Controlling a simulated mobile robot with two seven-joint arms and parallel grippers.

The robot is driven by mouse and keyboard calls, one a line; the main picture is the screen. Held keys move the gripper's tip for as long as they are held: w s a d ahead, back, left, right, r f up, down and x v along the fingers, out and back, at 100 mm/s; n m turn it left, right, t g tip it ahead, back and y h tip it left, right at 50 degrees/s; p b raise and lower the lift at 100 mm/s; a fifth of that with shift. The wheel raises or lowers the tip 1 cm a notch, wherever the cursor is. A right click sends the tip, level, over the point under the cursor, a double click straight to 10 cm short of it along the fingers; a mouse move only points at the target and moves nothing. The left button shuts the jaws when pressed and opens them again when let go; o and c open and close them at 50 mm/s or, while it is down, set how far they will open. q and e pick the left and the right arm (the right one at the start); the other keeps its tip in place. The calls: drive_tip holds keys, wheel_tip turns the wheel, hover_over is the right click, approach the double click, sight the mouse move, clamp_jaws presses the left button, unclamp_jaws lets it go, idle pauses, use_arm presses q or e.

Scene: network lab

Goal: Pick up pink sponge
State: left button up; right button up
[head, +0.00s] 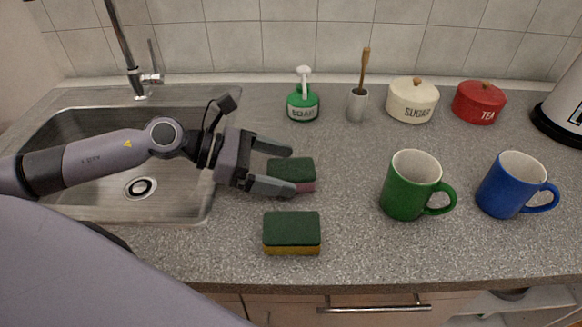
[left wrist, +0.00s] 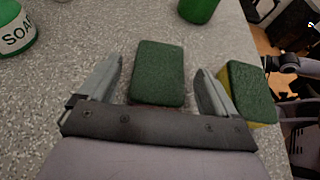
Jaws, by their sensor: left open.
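The pink sponge (head: 305,187) lies on the counter beside the sink, with a dark green top and a pink lower side. It also shows in the left wrist view (left wrist: 158,73), where only its green top is clear. My left gripper (head: 291,168) is open, with one finger on each side of the pink sponge. In the left wrist view the fingers (left wrist: 163,85) stand apart from its sides. My right gripper is not in view.
A yellow sponge (head: 292,249) with a green top lies close in front. A green mug (head: 410,187) and a blue mug (head: 508,187) stand to the right. A soap bottle (head: 302,103) and brush holder (head: 357,105) stand behind. The sink (head: 196,190) is at left.

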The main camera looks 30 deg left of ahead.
sight(301, 172)
use_arm(q)
drive_tip(key=shift+x, duration=1.25)
drive_tip(key=shift+r, duration=0.1)
drive_tip(key=c, duration=1)
drive_tip(key=shift+c, duration=0.2)
drive_tip(key=shift+r, duration=0.1)
